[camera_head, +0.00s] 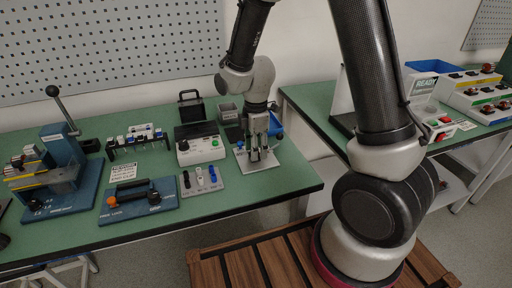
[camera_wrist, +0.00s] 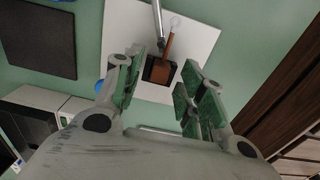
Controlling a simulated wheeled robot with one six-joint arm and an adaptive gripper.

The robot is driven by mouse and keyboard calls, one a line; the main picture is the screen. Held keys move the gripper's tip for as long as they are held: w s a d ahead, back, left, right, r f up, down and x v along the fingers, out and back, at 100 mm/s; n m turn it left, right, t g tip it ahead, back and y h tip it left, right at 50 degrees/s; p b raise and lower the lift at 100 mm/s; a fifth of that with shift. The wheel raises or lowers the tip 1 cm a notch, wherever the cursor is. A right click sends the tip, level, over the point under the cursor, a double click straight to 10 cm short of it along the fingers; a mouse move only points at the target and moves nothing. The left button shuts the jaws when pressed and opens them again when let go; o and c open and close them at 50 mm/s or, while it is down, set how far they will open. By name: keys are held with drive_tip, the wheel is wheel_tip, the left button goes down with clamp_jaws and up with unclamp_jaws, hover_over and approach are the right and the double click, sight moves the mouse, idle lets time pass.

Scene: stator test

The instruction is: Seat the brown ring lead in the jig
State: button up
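In the wrist view, the brown lead (camera_wrist: 166,62) sits at a small dark block on the white jig plate (camera_wrist: 117,22). I cannot tell how deep the lead sits. In the head view, my gripper (camera_head: 261,152) is low over the white plate (camera_head: 242,160) on the green bench, and hides most of the jig.
A grey plate with coloured plugs (camera_head: 205,180), a white tester box (camera_head: 198,146) and a blue fixture with a black handle (camera_head: 137,199) stand left of the jig. The bench's front right corner is clear.

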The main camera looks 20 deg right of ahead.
wheel_tip(320, 180, up, 12)
idle(0.6)
idle(0.8)
drive_tip(key=s+d+r+m+t, duration=0.2)
drive_tip(key=s+d+r+m, duration=0.4)
drive_tip(key=s+m, duration=0.3)
drive_tip(key=s+d+r+m+t, duration=0.2)
drive_tip(key=s+d+r+m, duration=0.4)
drive_tip(key=s+d+m, duration=0.3)
drive_tip(key=shift+s+r, duration=0.35)
drive_tip(key=shift+s, duration=0.15)
